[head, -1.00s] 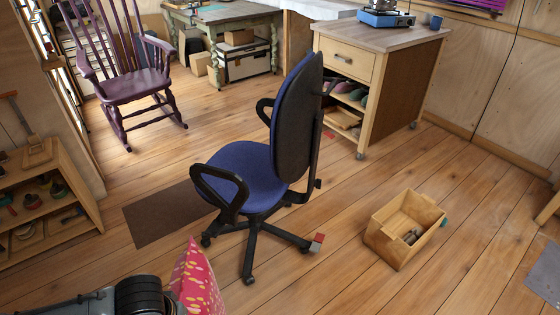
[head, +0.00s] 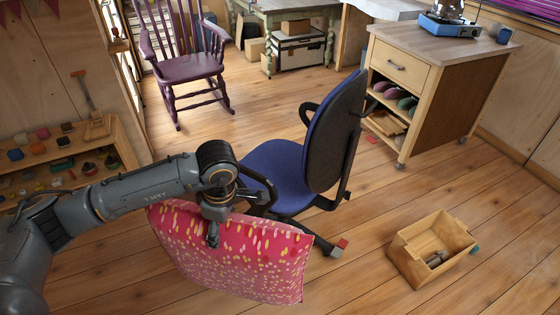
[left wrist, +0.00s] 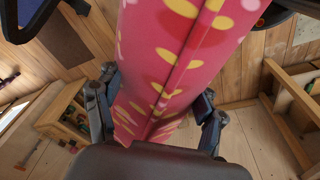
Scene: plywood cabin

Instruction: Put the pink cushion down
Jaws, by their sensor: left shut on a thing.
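The pink cushion (head: 240,255) has yellow and pale spots and hangs from my left gripper (head: 214,232) in the head view. The gripper is shut on its upper edge, and the cushion is held in front of the blue office chair. In the left wrist view the cushion (left wrist: 172,65) fills the middle, pinched between the two fingers (left wrist: 155,112). The cushion and my left arm hide part of the chair's base. My right gripper is not in view.
The blue office chair (head: 275,162) stands just behind the cushion. A wooden crate (head: 415,262) sits on the floor to the right. A purple rocking chair (head: 190,67) and a wheeled cabinet (head: 400,70) stand farther back. A low shelf (head: 125,150) is at left. Floor between chair and crate is mostly clear.

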